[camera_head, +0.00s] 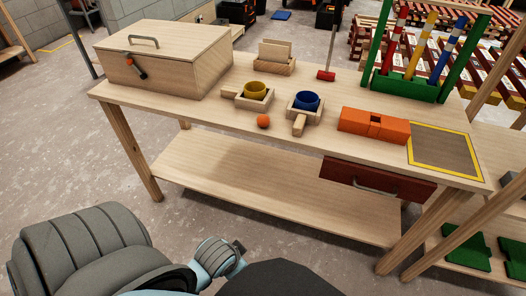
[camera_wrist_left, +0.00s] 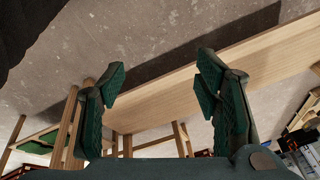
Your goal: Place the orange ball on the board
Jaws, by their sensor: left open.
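The orange ball (camera_head: 263,121) rests on the wooden workbench near its front edge, in front of the yellow cup's holder. The board (camera_head: 445,149), a brown-grey square with a yellow border, lies flat and bare at the right end of the bench top. My left gripper (camera_wrist_left: 160,82) is open and empty in the left wrist view, its two dark green pads well apart. In the head view my left arm is low at the bottom, in front of the bench and away from the ball. My right gripper is not in view.
An orange block (camera_head: 374,125) lies between the ball and the board. A yellow cup (camera_head: 255,90) and a blue cup (camera_head: 306,101) sit in wooden holders. A lidded wooden box (camera_head: 165,60) stands left, a green rack (camera_head: 405,87) back right. A red drawer (camera_head: 377,184) is under the bench top.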

